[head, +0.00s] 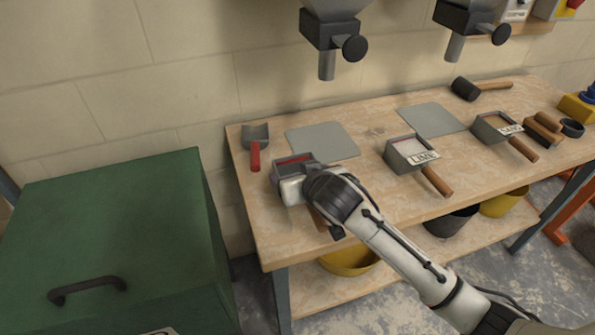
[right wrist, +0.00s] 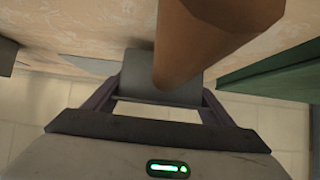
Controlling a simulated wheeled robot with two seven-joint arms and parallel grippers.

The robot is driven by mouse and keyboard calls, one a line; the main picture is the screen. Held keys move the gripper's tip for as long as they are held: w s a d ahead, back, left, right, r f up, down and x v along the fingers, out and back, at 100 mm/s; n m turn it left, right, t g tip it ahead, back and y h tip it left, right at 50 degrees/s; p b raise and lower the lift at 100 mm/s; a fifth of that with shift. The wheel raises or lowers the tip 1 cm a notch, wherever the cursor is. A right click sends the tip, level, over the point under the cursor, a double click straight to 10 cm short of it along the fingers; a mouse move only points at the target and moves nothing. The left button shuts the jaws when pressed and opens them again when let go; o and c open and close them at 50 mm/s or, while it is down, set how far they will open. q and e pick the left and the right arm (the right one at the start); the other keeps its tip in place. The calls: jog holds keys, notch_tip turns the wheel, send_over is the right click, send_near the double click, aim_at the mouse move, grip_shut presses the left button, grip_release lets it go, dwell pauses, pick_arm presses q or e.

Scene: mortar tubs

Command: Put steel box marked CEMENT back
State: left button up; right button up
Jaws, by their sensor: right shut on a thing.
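A grey steel box (head: 281,167) with a wooden handle stands at the left part of the workbench, mostly behind my right gripper (head: 296,178). Its marking is hidden, so I cannot read CEMENT on it. In the right wrist view the wooden handle (right wrist: 222,30) looms large and the two fingers are shut on a grey steel part (right wrist: 160,90) of the box. I cannot tell whether the box touches the bench. Two similar boxes stand to the right, one marked LIME (head: 400,150), the other with a label that looks like SAND (head: 487,126). My left gripper is not in view.
The wooden workbench (head: 375,195) holds two bare grey plates (head: 322,140), a red-handled scoop (head: 255,150) and a mallet (head: 466,89). Two dispenser spouts (head: 327,65) hang above. A green chest (head: 110,215) stands at left. Buckets (head: 350,262) sit on the lower shelf.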

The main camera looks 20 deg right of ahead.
jog(key=shift+f, duration=0.55)
jog(key=o, duration=1.3)
